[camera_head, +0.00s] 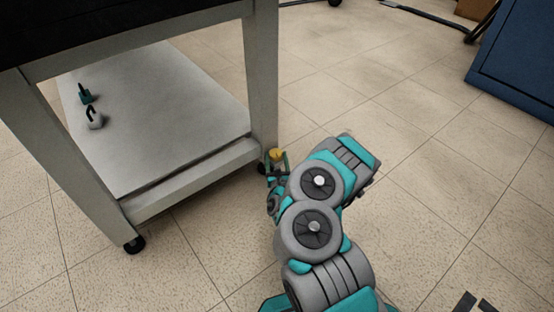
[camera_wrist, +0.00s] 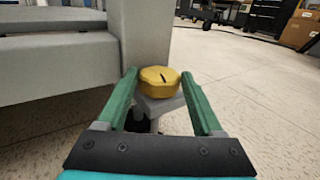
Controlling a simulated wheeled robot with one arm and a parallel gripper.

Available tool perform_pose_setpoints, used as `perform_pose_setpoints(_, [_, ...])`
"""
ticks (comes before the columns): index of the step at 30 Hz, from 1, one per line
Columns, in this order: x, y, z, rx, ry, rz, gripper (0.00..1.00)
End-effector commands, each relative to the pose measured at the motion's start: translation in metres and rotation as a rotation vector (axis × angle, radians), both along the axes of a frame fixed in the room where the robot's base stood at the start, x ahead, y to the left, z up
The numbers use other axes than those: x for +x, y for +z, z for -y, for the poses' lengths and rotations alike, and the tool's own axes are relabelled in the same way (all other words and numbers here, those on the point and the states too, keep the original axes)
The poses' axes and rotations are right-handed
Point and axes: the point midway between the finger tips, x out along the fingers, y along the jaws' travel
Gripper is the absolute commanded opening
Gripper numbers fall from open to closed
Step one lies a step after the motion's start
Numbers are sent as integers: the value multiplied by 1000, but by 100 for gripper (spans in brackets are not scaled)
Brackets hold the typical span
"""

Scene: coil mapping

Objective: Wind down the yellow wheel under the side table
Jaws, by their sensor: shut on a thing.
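The side table (camera_head: 190,185) is a light grey frame with a low shelf and dark casters. The yellow wheel (camera_wrist: 159,81) is a small faceted knob with a dark mark on top, at the foot of the table's near right leg (camera_wrist: 147,32). It also shows in the head view (camera_head: 276,154), partly hidden by my gripper. My gripper (camera_wrist: 164,88) has green fingers, one on each side of the wheel, and is shut on it. In the head view my gripper (camera_head: 275,165) is low, close to the floor beside the leg. The caster below the wheel is mostly hidden.
A small grey and teal item (camera_head: 94,117) and a teal item (camera_head: 85,94) lie on the low shelf. A blue cabinet (camera_head: 520,65) stands at the upper right. Cardboard boxes (camera_wrist: 300,30) show at the far right. The tiled floor right of the table is clear.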

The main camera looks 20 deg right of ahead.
Motion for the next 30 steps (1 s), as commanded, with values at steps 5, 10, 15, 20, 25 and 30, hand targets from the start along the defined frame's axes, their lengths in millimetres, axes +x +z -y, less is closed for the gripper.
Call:
perform_pose_setpoints(5, [0,0,-2,1,-9,-1,13])
perform_pose_setpoints(10, [0,0,-2,1,-10,-1,13])
perform_pose_setpoints(15, [1,0,-2,1,-10,-1,70])
perform_pose_setpoints(20, [0,0,-1,1,-10,0,88])
perform_pose_setpoints(25, [0,0,-1,1,-11,0,98])
perform_pose_setpoints(30, [0,0,-1,0,-11,0,98])
